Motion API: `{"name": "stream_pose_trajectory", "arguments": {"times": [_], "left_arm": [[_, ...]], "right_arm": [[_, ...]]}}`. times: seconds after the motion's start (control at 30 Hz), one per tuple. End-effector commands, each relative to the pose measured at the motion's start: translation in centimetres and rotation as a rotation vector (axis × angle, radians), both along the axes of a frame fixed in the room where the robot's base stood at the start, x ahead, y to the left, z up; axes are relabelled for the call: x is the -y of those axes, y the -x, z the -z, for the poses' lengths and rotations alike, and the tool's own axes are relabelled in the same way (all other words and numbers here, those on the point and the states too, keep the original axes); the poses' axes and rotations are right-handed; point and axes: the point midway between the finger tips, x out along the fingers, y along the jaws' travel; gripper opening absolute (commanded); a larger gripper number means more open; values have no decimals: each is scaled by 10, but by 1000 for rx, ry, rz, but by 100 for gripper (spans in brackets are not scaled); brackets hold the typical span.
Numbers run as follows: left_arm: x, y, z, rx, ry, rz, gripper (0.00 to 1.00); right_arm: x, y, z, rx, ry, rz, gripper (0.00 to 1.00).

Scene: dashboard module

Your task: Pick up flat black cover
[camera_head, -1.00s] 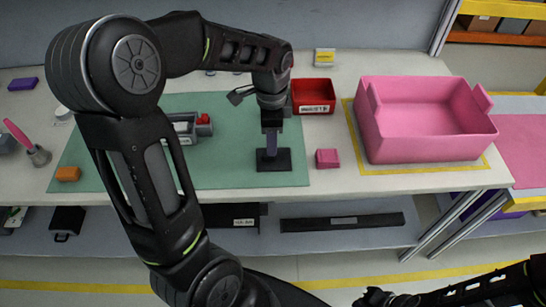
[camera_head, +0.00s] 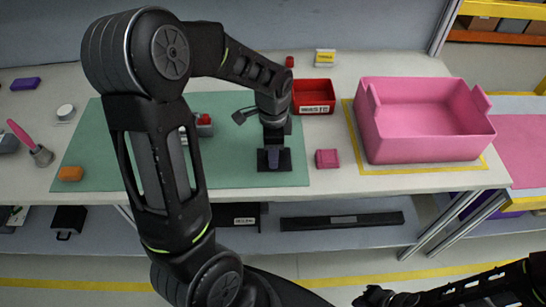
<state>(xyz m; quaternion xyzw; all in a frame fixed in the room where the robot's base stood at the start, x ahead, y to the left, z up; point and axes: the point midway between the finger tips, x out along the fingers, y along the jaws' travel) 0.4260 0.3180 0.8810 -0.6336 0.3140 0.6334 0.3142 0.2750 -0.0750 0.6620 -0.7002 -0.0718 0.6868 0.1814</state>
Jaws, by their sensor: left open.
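The flat black cover (camera_head: 284,164) lies on the green mat (camera_head: 225,176) near the mat's right edge. My left gripper (camera_head: 274,158) points down right over the cover, with its fingers at or just above the cover's surface. It is open; whether the fingers touch the cover cannot be told. The wrist hides the cover's back part. Part of my right arm (camera_head: 470,290) shows at the lower right, with a dark end near the bottom edge; its jaws are not clear.
A large pink bin (camera_head: 425,145) stands right of the mat, inside a yellow outline. A small pink block (camera_head: 327,158) sits close right of the cover. A red tray (camera_head: 313,96) is behind it. An orange block (camera_head: 70,174) lies at the mat's left.

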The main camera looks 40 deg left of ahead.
Motion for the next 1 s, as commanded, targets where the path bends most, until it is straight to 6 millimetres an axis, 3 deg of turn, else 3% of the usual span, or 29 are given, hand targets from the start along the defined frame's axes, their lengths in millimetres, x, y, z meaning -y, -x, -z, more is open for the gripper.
{"name": "stream_pose_trajectory", "arguments": {"times": [0.33,0.83,1.0], "left_arm": [[0,0,0,0,0,0,43],[0,0,0,0,0,0,2],[0,0,0,0,0,0,0]], "right_arm": [[0,0,0,0,0,0,0],[0,0,0,0,0,0,0],[0,0,0,0,0,0,0]]}}
